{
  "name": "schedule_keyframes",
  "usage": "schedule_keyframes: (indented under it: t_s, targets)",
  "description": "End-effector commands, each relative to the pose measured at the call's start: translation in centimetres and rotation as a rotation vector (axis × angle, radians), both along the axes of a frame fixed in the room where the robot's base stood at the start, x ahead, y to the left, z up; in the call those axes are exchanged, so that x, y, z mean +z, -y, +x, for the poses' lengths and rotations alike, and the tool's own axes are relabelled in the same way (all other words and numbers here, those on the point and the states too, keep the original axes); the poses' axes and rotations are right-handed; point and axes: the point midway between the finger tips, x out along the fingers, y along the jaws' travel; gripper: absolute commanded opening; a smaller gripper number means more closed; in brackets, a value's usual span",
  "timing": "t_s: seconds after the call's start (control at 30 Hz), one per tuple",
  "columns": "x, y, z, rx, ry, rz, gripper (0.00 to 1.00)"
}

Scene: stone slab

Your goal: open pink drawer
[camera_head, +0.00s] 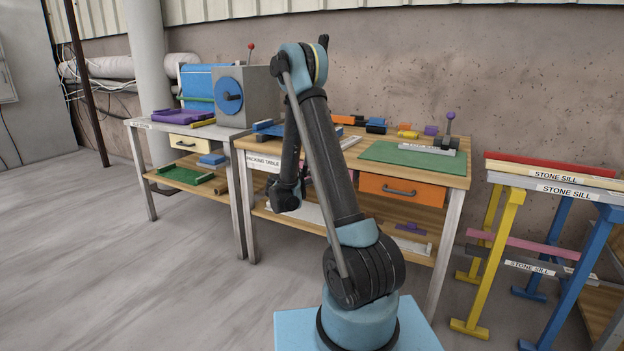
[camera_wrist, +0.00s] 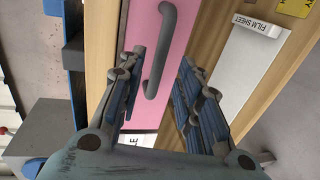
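The pink drawer (camera_wrist: 141,25) fills the middle of the wrist view, its front facing my gripper. Its dark grey curved handle (camera_wrist: 165,50) stands out from the pink front. My gripper (camera_wrist: 163,58) is open, one finger on each side of the handle. I cannot tell whether either finger touches it. In the head view my arm hides most of the pink drawer and my fingers are not clearly visible. The drawer is in the packing table (camera_head: 452,183). I cannot tell for sure whether it is fully closed.
An orange drawer (camera_head: 425,196) is at the packing table's right. A side table (camera_head: 139,123) with a grey machine (camera_head: 262,97) adjoins it at left. Stone sill racks (camera_head: 497,247) stand at right. The floor (camera_head: 130,275) at front left is clear.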

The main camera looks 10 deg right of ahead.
Motion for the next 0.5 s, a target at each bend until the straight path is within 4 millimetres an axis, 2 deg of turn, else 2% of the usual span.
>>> schedule_keyframes:
  t_s: [0.1, 0.3, 0.5]
  targets:
    - [-0.5, 1.3, 1.6, -0.002, 0.000, 0.000, 0.32]
    - [-1.0, 2.7, 3.7, -0.002, 0.000, 0.000, 0.32]
    - [-1.2, 3.4, 4.6, -0.001, 0.000, 0.001, 0.32]
